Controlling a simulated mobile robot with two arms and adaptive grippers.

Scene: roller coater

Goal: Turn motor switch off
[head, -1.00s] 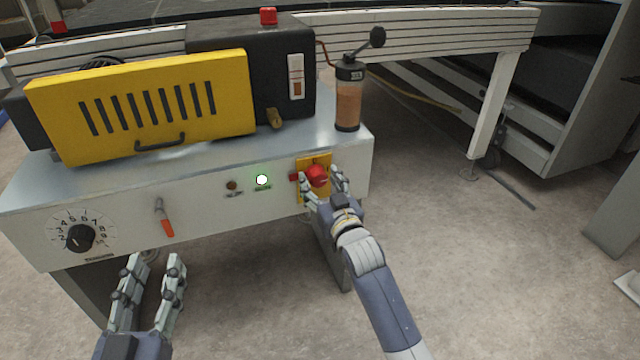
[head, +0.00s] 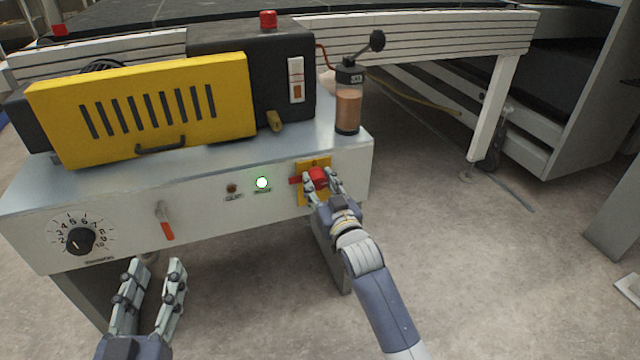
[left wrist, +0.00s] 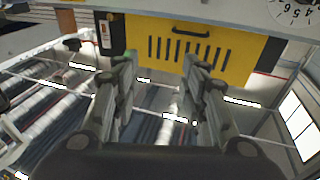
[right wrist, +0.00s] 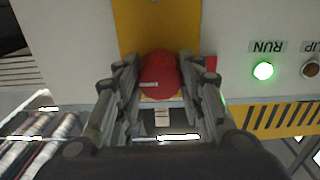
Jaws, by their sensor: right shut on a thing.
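The motor switch is a red rotary knob (head: 318,178) on a yellow plate (head: 314,163) at the right end of the machine's front panel. My right gripper (head: 321,182) has its fingers closed on either side of the knob. In the right wrist view the red knob (right wrist: 159,76) sits between the fingertips (right wrist: 158,84). A green lamp labelled RUN (right wrist: 263,71) is lit; it also shows in the head view (head: 262,183). My left gripper (head: 155,270) is open and empty, low in front of the panel. It also shows open in the left wrist view (left wrist: 160,75).
A numbered dial (head: 80,239) and an orange-red lever (head: 166,226) are on the panel's left part. A yellow slotted cover (head: 145,105) and a glass cylinder with a crank (head: 348,100) stand on top. Open floor lies to the right.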

